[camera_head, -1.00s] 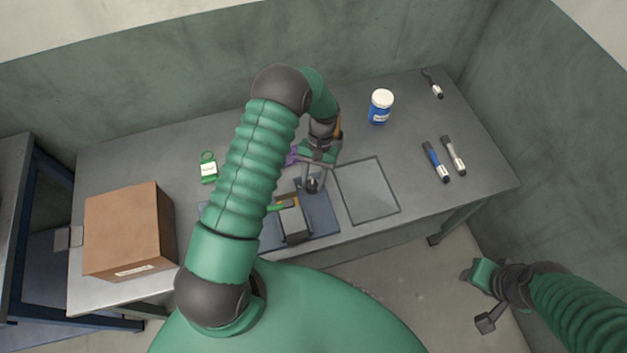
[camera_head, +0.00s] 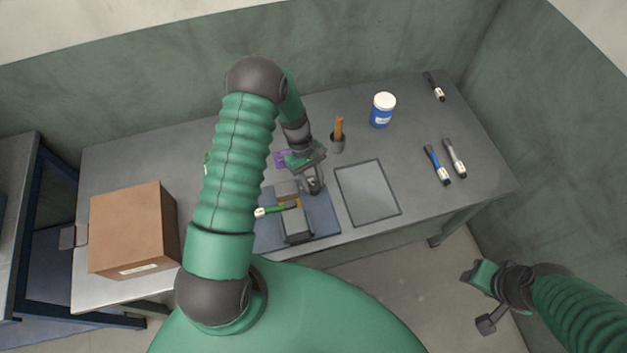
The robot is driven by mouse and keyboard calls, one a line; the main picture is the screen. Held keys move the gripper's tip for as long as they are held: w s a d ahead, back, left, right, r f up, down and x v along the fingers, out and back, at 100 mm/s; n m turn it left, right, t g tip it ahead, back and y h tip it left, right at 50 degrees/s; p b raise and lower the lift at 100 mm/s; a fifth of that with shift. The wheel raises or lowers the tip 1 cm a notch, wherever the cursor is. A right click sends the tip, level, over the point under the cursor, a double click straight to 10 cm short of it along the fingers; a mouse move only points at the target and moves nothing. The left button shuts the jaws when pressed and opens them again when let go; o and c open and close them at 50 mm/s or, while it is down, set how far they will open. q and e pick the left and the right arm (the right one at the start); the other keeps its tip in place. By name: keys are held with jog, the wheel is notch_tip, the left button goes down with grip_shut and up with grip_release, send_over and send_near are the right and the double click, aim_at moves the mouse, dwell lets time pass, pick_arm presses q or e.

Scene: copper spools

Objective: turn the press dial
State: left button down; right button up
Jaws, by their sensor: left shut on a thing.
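The press (camera_head: 296,227) is a small grey block-like device with a yellow part, on a blue mat (camera_head: 326,222) near the table's front edge. A green-and-white bar (camera_head: 268,211) sticks out to its left. My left gripper (camera_head: 313,184) reaches down from above at the press's back right. It is shut on a small dark part there, which I take as the press dial; the fingers mostly hide it. My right gripper (camera_head: 480,300) hangs off the table at the lower right, away from everything; its opening is unclear.
A cardboard box (camera_head: 130,228) stands at the left. A grey flat tray (camera_head: 368,192) lies right of the mat. A cup with a brown stick (camera_head: 338,140), a blue jar (camera_head: 382,110) and several markers (camera_head: 437,165) are farther back and right. A purple item (camera_head: 283,159) lies behind the press.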

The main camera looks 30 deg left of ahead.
pick_arm(q)
jog(key=n+t, duration=0.2)
jog(key=n, duration=0.3)
jog(key=shift+s+a+p, duration=0.1)
jog(key=shift+p, duration=0.3)
jog(key=shift+n, duration=0.4)
jog(key=c, duration=0.9)
grip_release()
jog(key=shift+c, duration=0.2)
jog(key=shift+r, duration=0.1)
jog(key=v, duration=1.6)
jog(key=shift+a+b, duration=0.35)
jog(key=shift+a, duration=0.05)
jog(key=shift+s+r, duration=0.1)
jog(key=shift+r, duration=0.05)
